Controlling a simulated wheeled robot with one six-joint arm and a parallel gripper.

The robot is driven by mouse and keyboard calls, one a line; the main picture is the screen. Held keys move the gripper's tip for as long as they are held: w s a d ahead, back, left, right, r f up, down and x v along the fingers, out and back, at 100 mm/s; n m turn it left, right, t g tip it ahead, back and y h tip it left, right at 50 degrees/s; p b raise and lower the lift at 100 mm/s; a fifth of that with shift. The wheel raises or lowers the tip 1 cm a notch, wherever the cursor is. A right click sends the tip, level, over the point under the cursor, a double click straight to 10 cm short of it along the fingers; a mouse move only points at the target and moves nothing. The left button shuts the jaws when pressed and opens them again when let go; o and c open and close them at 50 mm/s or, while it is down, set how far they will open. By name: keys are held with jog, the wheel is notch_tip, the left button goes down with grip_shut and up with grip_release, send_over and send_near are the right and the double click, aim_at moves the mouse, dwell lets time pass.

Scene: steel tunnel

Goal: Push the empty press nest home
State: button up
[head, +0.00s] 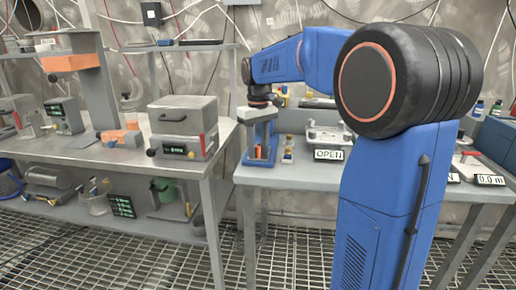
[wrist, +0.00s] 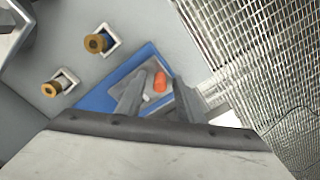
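The press (head: 259,140), a blue frame with a grey top, stands at the left end of the right-hand bench, with a small orange part (head: 259,152) low inside it. In the wrist view the blue base (wrist: 96,100) carries a grey plate, which appears to be the nest (wrist: 148,68), with an orange piece (wrist: 160,82) on it. My gripper (wrist: 158,79) is open, its two grey fingers apart on either side of the orange piece in the picture. Contact cannot be told. In the head view my arm reaches over to the press, and the fingers are not clear there.
A fixture with an OPEN sign (head: 329,155) is right of the press. The left bench (head: 100,155) holds a grey box (head: 183,125). Grating floor (head: 100,250) lies below.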

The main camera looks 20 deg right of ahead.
grip_shut()
jog(key=shift+w+d, duration=0.5)
jog(key=shift+w, duration=0.25)
jog(key=shift+w+d, duration=0.5)
jog(key=shift+w, duration=0.2)
grip_release()
jog(key=shift+r, duration=0.15)
notch_tip(320, 180, up, 17)
jog(key=shift+r, duration=0.1)
